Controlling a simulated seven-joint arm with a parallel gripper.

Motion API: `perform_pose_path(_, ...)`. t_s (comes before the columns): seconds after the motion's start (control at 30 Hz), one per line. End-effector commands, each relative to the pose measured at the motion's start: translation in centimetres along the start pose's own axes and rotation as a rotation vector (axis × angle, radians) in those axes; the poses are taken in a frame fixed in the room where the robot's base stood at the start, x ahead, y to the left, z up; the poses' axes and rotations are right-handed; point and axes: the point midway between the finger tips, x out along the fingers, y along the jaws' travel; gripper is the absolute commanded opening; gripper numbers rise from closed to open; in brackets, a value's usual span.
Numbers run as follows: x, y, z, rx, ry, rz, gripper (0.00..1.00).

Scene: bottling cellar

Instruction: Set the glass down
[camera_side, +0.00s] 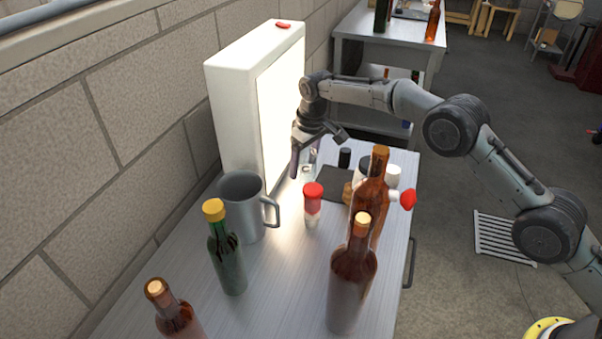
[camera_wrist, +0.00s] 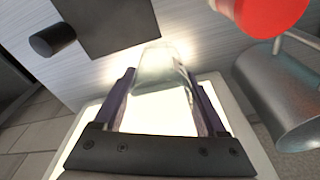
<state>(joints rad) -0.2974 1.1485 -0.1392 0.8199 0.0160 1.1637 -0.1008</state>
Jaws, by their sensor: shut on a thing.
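A clear glass (camera_wrist: 160,68) is between the two dark purple fingers of my gripper (camera_wrist: 163,88) in the wrist view, and the fingers are shut on it. In the side view my gripper (camera_side: 304,160) is beside the bright face of the white light box, near the far end of the steel table. The glass (camera_side: 313,155) is small and hard to make out there, partly hidden by the fingers. I cannot tell whether its base touches the table (camera_side: 265,285).
The light box (camera_side: 232,110) stands close at left. A black mat (camera_side: 335,183), black cylinder (camera_side: 345,157), red-capped shaker (camera_side: 313,207) and metal mug (camera_side: 240,205) are nearby. Several bottles, including a brown one (camera_side: 352,275) and a green one (camera_side: 225,260), stand nearer the camera.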

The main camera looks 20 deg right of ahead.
Motion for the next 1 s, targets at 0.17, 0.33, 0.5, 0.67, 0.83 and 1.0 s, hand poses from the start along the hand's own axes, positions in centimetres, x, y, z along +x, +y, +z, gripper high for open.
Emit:
perform_pose_path(0.17, 0.7, 0.1, -0.6, 0.0, 0.002, 0.0, 0.07)
perform_pose_path(0.33, 1.8, 0.1, -0.8, 0.0, -0.001, 0.0, 0.07)
perform_pose_path(0.5, 4.0, 0.1, -0.4, 0.0, 0.0, 0.0, 0.07)
perform_pose_path(0.67, 4.2, 0.1, -0.4, 0.0, 0.003, 0.0, 0.07)
perform_pose_path(0.83, 4.3, 0.1, -0.4, 0.0, 0.002, 0.0, 0.07)
perform_pose_path(1.0, 4.8, 0.1, -0.3, 0.0, 0.001, 0.0, 0.07)
